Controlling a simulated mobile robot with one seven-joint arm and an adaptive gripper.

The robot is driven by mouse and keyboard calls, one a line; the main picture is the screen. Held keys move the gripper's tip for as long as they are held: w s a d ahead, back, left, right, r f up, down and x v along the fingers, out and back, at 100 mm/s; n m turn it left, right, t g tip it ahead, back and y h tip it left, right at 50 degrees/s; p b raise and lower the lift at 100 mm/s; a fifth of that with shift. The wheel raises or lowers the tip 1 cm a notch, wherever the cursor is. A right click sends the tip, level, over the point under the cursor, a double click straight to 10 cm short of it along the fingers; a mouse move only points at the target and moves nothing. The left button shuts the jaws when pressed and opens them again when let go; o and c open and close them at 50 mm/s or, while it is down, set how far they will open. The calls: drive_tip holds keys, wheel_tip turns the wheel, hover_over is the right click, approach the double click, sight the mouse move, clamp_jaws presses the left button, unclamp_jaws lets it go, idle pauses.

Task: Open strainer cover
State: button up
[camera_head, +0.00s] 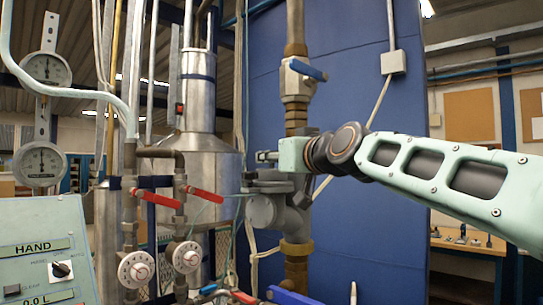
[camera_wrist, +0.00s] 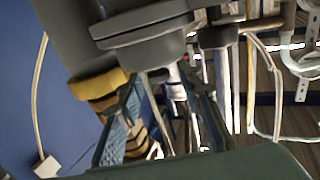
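The grey strainer (camera_head: 297,218) sits in the vertical pipe run in the head view, with a round grey cover (camera_head: 263,212) on its left side and flat grey plates (camera_head: 268,186) above it. In the wrist view, large grey parts of the strainer (camera_wrist: 140,25) fill the top left. My gripper (camera_head: 264,157) is just above the plates, pointing left. In the wrist view, its two fingers (camera_wrist: 160,80) stand apart with nothing clearly held between them. Whether a finger touches the strainer cannot be told.
A valve with a blue handle (camera_head: 308,69) is on the pipe above my gripper. Red-handled valves (camera_head: 206,194) and a silver tank (camera_head: 203,155) stand to the left. A blue panel (camera_head: 370,240) is behind. A control box (camera_head: 45,250) is at lower left.

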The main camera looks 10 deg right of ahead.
drive_tip(key=shift+x, duration=0.85)
clamp_jaws()
